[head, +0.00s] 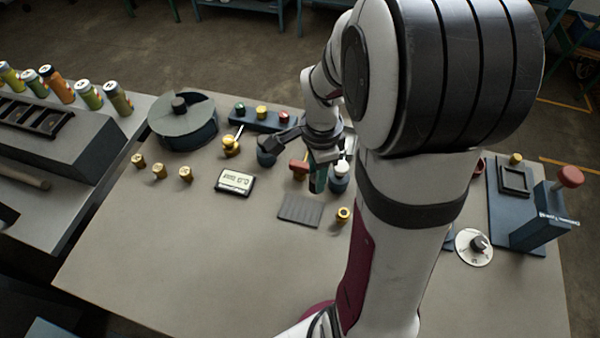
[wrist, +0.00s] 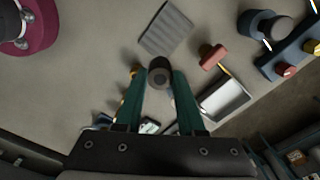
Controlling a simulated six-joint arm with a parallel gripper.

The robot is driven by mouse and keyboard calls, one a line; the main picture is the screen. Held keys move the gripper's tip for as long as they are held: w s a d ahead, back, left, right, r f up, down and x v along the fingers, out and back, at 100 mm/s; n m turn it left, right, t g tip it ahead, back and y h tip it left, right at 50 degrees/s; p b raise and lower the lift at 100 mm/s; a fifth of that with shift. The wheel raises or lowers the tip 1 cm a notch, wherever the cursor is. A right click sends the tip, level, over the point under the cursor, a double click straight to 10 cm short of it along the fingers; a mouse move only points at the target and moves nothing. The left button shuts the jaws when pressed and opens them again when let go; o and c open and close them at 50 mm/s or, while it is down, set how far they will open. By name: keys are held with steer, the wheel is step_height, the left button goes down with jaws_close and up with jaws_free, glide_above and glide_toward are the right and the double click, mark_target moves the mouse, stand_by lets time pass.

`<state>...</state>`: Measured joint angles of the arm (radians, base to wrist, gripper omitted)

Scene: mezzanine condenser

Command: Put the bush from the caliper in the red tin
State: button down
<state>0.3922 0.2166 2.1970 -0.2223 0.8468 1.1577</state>
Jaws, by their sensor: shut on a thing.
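My gripper (head: 318,186) hangs low over the middle of the bench, its teal fingers pointing down. In the wrist view its fingertips (wrist: 160,84) close on a dark round piece (wrist: 159,70) with a ring-like centre, which looks like the bush. In the head view this piece is not clearly seen. I cannot pick out the caliper or the red tin with certainty. A reddish edge (head: 479,167) shows just right of my arm, mostly hidden by it.
A grey ribbed pad (head: 300,210) lies close by, with a brass piece (head: 343,214) to its right. A red-headed tool (wrist: 211,57) and a pale tray (wrist: 225,101) are near my gripper. The front of the bench is clear.

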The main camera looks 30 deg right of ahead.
steer(key=shift+s+d+r, duration=0.15)
steer(key=shift+d+r, duration=0.1)
steer(key=shift+d, duration=0.1)
steer(key=w+d+m, duration=0.2)
steer(key=d+m, duration=0.3)
steer(key=d, duration=0.8)
steer(key=w+d+m, duration=0.2)
steer(key=d+m, duration=0.2)
steer(key=d, duration=0.9)
steer(key=s+d+f+m, duration=0.3)
steer(key=s+d, duration=0.1)
steer(key=d, duration=0.1)
steer(key=s+d+f+m, duration=0.3)
steer(key=s+d, duration=0.2)
steer(key=d, duration=0.1)
steer(key=s+d+f+m, duration=0.3)
steer(key=s+d, duration=0.2)
steer(key=d, duration=0.1)
steer(key=shift+s+f, duration=0.15)
steer(key=shift+f, duration=0.55)
steer(key=shift+f, duration=0.1)
